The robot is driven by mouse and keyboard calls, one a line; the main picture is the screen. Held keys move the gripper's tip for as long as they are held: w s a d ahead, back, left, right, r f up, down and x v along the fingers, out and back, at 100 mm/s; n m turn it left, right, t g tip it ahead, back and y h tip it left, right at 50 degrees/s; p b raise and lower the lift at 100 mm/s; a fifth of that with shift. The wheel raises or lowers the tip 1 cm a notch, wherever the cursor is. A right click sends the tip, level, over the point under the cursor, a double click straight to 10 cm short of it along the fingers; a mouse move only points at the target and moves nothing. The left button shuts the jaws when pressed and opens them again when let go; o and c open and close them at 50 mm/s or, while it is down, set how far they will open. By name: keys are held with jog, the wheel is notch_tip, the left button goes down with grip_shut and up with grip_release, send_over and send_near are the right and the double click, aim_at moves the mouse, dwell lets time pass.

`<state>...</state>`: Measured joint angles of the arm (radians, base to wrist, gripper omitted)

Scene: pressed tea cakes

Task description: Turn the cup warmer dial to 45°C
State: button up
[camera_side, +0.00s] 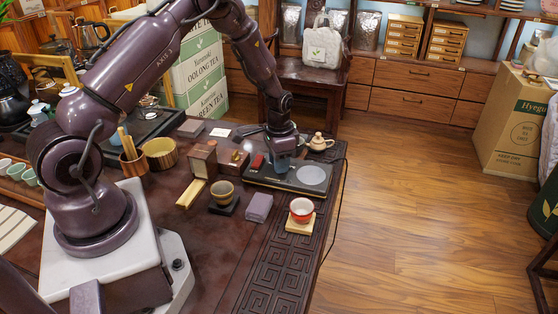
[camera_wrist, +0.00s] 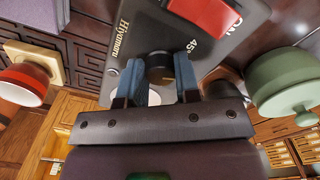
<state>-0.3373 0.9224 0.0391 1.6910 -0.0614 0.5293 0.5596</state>
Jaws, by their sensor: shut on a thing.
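The cup warmer (camera_side: 285,186) is a flat black slab with a pale round heating plate (camera_side: 311,175), near the table's right edge. Its red switch (camera_wrist: 205,12) and the printed "45°" and "ON" show in the wrist view. The dial (camera_wrist: 160,66) is a short dark knob standing on the panel. My gripper (camera_wrist: 159,76) is shut on the dial, one blue finger on each side. In the side view my gripper (camera_side: 281,165) points down at the warmer and hides the dial. The dial's pointer mark cannot be made out.
A red cup (camera_side: 301,208) on a wooden coaster stands in front of the warmer. A small teapot (camera_side: 319,142) stands just behind it.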

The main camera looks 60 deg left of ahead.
jog(key=n, duration=0.4)
jog(key=shift+n, duration=0.3)
jog(key=shift+d+n, duration=0.1)
jog(key=shift+n, duration=1.7)
jog(key=o, duration=0.9)
notch_tip(320, 180, up, 13)
jog(key=shift+r, duration=0.1)
